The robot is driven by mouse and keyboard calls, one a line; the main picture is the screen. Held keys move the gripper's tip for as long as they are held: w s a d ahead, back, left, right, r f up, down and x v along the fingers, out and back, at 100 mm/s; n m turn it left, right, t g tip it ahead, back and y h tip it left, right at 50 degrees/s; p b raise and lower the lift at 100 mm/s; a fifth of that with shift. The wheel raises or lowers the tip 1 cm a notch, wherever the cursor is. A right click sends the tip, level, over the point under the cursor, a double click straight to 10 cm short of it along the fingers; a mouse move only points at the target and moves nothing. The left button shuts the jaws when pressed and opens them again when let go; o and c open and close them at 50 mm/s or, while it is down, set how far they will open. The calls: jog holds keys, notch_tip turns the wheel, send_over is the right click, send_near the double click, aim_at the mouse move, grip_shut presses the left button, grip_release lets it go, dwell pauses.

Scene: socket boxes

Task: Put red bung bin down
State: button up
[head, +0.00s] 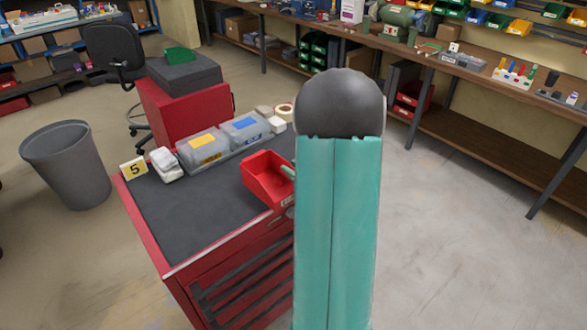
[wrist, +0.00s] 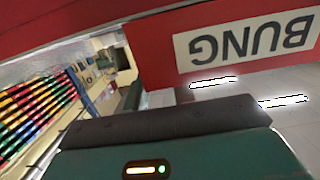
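The red bung bin (head: 262,184) is at the right side of the red cabinet's dark top (head: 190,217) in the head view, close to its front edge. I cannot tell whether its base touches the top. A green fingertip of my gripper (head: 288,173) reaches over the bin's right-hand wall, and the grip appears shut on that wall. My teal arm hides the rest of the gripper. In the wrist view the bin's red wall (wrist: 150,50) fills the upper part, very close, with its BUNG label upside down. My gripper's teal body shows below it.
The top's front left is clear. A grey waste bin (head: 68,165) stands left; a long workbench (head: 470,75) runs behind.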

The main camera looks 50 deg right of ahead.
jog(key=shift+r, duration=0.2)
jog(key=s+a+r, duration=0.1)
jog(key=s+r, duration=0.1)
jog(key=s, duration=1)
jog(key=w+a+r+g+h, duration=0.3)
jog(key=w+r, duration=0.3)
jog(key=w, duration=0.3)
jog(key=s+a+r+g, duration=0.1)
jog(key=a+r+g, duration=0.1)
jog(key=a, duration=0.8)
jog(key=s+a+r+g+y, duration=0.1)
jog(key=a+r, duration=0.3)
jog(key=a, duration=0.6)
jog(key=shift+s+m+g, duration=0.15)
jog(key=shift+m+g, duration=0.15)
jog(key=shift+g, duration=0.5)
jog(key=shift+o, duration=0.4)
jog(key=s+a+n+g+y, duration=0.1)
jog(key=s+a+g+y, duration=0.1)
jog(key=s+a, duration=0.6)
jog(key=a+y, duration=0.1)
jog(key=a, duration=0.2)
jog(key=shift+s+a+r+n+g, duration=0.15)
jog(key=shift+s+a+n+g, duration=0.05)
jog(key=shift+a+n+g, duration=0.2)
jog(key=shift+s+a+y, duration=0.2)
jog(key=shift+y, duration=0.1)
